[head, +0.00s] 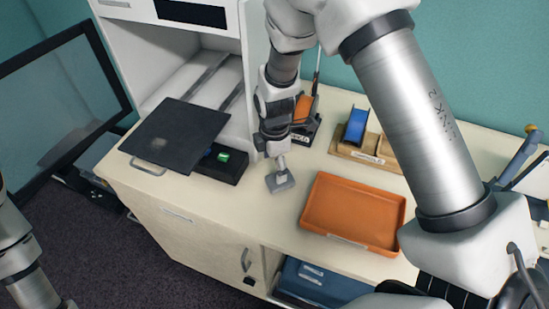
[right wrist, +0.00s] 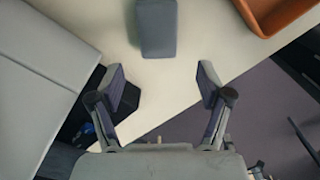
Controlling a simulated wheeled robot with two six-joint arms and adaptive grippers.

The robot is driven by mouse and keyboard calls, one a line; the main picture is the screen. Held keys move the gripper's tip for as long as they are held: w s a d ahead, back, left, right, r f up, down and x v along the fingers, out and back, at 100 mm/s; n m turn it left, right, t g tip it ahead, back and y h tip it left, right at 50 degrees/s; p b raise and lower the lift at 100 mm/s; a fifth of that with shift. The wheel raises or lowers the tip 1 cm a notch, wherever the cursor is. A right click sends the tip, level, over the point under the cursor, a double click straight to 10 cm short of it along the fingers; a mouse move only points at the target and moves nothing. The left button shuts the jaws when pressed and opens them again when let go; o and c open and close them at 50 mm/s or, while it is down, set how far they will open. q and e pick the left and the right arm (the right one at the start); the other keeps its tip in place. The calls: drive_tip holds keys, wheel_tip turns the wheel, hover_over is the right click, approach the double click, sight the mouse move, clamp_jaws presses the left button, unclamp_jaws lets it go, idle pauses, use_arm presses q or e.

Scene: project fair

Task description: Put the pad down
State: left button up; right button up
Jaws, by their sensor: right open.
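The pad, a small grey block, lies on the cream worktop (head: 245,205) in the head view (head: 280,183), left of the orange tray. In the right wrist view the pad (right wrist: 156,28) is at the top centre, beyond the fingertips. My right gripper (right wrist: 162,75) is open with nothing between its fingers. In the head view my right gripper (head: 273,146) points down just behind the pad, and its arm covers part of the scene. Whether a finger touches the pad is hard to tell. My left gripper is out of view; only part of that arm shows at the lower left.
The orange tray (head: 352,212) looks empty. A wooden holder (head: 372,155) with a blue item stands behind it. A dark flat panel (head: 177,133) and a black box (head: 222,166) with a green spot are at the left. Bare worktop lies in front of the pad.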

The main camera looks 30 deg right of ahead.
sight(274, 181)
wheel_tip(274, 181, up, 5)
drive_tip(key=shift+f+b, duration=0.1)
drive_tip(key=shift+b, duration=0.2)
